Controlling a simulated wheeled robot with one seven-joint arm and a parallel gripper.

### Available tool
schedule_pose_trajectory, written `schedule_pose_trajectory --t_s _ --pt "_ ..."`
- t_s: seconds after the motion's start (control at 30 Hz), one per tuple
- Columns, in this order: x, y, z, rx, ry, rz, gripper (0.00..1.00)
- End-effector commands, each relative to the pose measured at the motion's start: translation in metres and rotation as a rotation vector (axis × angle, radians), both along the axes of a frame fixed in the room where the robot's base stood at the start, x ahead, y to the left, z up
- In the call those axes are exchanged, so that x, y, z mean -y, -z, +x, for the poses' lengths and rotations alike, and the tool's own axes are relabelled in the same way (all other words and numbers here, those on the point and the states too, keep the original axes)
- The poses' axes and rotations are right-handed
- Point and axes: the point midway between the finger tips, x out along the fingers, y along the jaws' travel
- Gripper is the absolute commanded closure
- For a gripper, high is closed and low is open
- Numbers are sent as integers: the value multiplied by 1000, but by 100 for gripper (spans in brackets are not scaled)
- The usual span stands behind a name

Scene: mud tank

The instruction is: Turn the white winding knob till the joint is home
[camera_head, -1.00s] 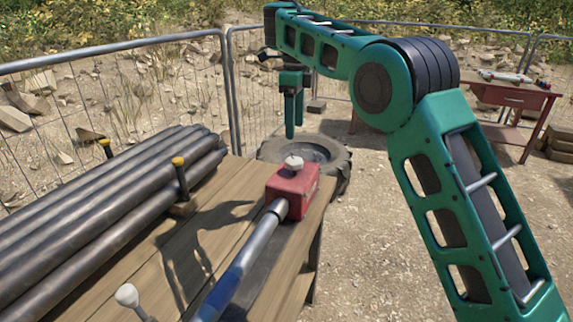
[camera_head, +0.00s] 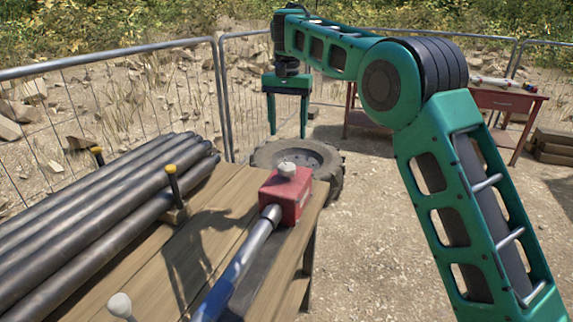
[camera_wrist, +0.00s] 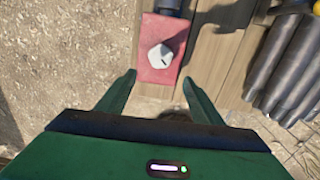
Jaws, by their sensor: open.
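The white winding knob (camera_head: 287,170) sits on top of a red box (camera_head: 281,199) at the far right corner of the wooden bench. A metal rod with a blue section (camera_head: 232,272) runs into the near side of the box. In the wrist view the knob (camera_wrist: 160,56) shows a dark mark on its top, and the red box (camera_wrist: 157,75) lies under it. My gripper (camera_head: 288,135) is open, pointing down, above and beyond the box. In the wrist view its fingertips (camera_wrist: 159,76) are spread apart, with the knob just ahead of the gap. Nothing is between the fingers.
Several dark pipes (camera_head: 105,205) lie on the left of the bench (camera_head: 215,215), held by yellow-capped posts (camera_head: 173,180). A white ball-ended lever (camera_head: 120,305) stands at the near edge. A tyre (camera_head: 325,165), wire fence (camera_head: 120,110) and red table (camera_head: 500,100) are beyond.

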Motion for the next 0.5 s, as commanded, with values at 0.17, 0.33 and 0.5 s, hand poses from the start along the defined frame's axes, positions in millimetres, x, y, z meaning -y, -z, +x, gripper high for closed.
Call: schedule_pose_trajectory --t_s 0.17,0.33,0.5 --pt "1 0 0 -6 -512 1 40" --pt "0 -1 -2 -10 -998 5 40" --pt "-1 -1 -6 -12 -1369 9 40"
